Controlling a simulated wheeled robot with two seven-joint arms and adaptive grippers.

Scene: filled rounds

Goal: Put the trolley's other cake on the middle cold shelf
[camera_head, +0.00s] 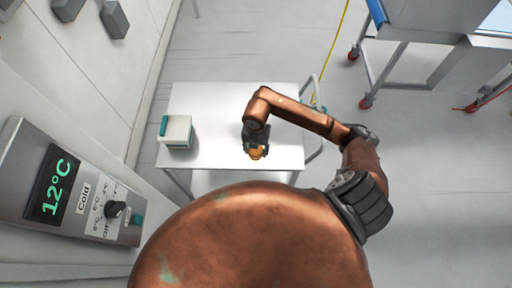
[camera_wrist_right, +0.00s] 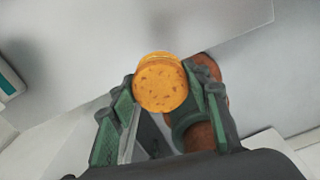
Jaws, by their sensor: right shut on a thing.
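An orange-yellow round cake (camera_head: 257,154) is held by my right gripper (camera_head: 255,147) over the front part of the white trolley (camera_head: 220,98). In the right wrist view the cake (camera_wrist_right: 160,86) shows its flat, brown-speckled round face between the two green and dark fingers of the right gripper (camera_wrist_right: 162,92), which is shut on it. How far it is above the trolley top I cannot tell. No second cake shows on the trolley. The middle cold shelf is not in view. My left gripper is not in view.
A pale box with a teal edge (camera_head: 177,131) stands on the trolley's left side. A cold unit's panel (camera_head: 60,190) reads 12°C and has a black knob (camera_head: 115,209). A metal stand on red castors (camera_head: 420,60) is at upper right. The floor right of the trolley is clear.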

